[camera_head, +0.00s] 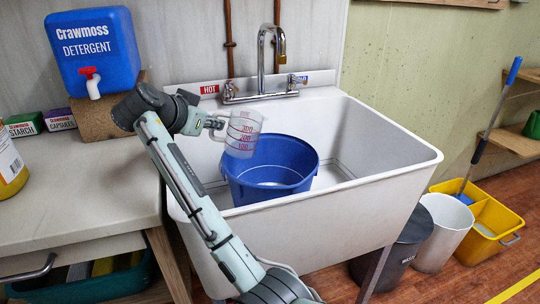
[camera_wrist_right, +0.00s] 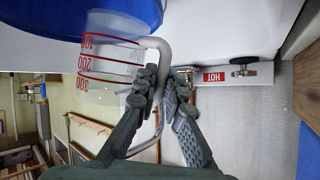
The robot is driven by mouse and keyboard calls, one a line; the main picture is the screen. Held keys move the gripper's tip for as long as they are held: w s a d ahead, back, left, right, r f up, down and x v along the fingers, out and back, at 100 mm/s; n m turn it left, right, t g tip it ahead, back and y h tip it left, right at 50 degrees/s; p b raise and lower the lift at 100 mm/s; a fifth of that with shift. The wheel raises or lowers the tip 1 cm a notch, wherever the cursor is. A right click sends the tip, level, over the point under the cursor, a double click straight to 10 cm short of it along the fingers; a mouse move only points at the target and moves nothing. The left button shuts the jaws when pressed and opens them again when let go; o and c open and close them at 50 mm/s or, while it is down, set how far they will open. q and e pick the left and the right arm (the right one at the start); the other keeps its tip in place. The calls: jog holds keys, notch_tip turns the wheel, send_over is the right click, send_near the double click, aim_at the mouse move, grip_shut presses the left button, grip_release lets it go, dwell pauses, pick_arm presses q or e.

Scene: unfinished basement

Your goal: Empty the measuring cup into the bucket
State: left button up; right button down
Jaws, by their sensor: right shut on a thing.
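The clear measuring cup (camera_head: 243,134) with red markings is held above the left back rim of the blue bucket (camera_head: 270,190), tilted slightly. My right gripper (camera_head: 208,122) is shut on the cup's handle, left of the cup. In the right wrist view the fingers (camera_wrist_right: 165,88) close around the grey handle, with the cup (camera_wrist_right: 105,62) to their left and the bucket (camera_wrist_right: 90,14) behind it. I cannot tell how much the cup holds. The bucket stands upright in the sink; its inner floor shows a pale patch. My left gripper is out of view.
The white sink (camera_head: 395,165) has a faucet (camera_head: 262,60) behind the bucket. The counter (camera_head: 90,190) at left carries a blue detergent jug (camera_head: 95,50) on a block. Bins and a yellow mop bucket (camera_head: 490,225) stand on the floor at right.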

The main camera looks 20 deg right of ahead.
jog(key=shift+f+h, duration=0.2)
jog(key=shift+h, duration=0.1)
jog(key=shift+r, duration=1.5)
